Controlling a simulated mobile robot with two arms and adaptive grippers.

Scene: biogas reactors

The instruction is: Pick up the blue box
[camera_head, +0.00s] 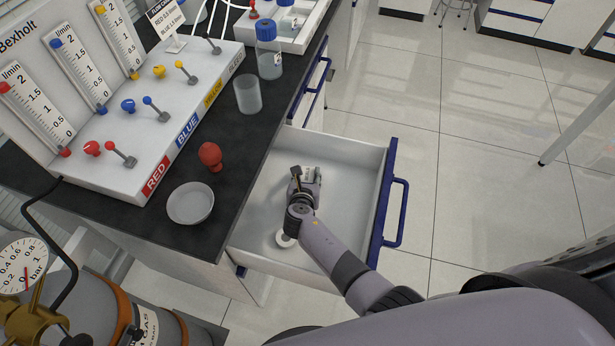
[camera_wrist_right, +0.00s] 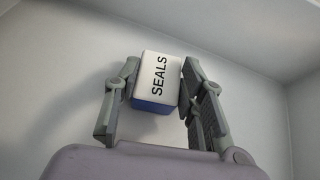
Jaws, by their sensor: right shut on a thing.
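The blue box (camera_wrist_right: 156,82) has a white top marked SEALS and a blue side. In the right wrist view it sits between the two fingers of my right gripper (camera_wrist_right: 158,95), which is shut on it. In the head view my right gripper (camera_head: 305,180) reaches down into the open drawer (camera_head: 345,207). Only a small pale part of the box shows there, at the gripper's far end. I cannot tell whether the box still touches the drawer floor. My left gripper is not in view.
On the dark bench (camera_head: 225,160) above stand a white dish (camera_head: 190,203), a red bulb (camera_head: 210,156), a beaker (camera_head: 247,94), a blue-capped bottle (camera_head: 269,52) and the flowmeter panel (camera_head: 130,150). The floor at right is open.

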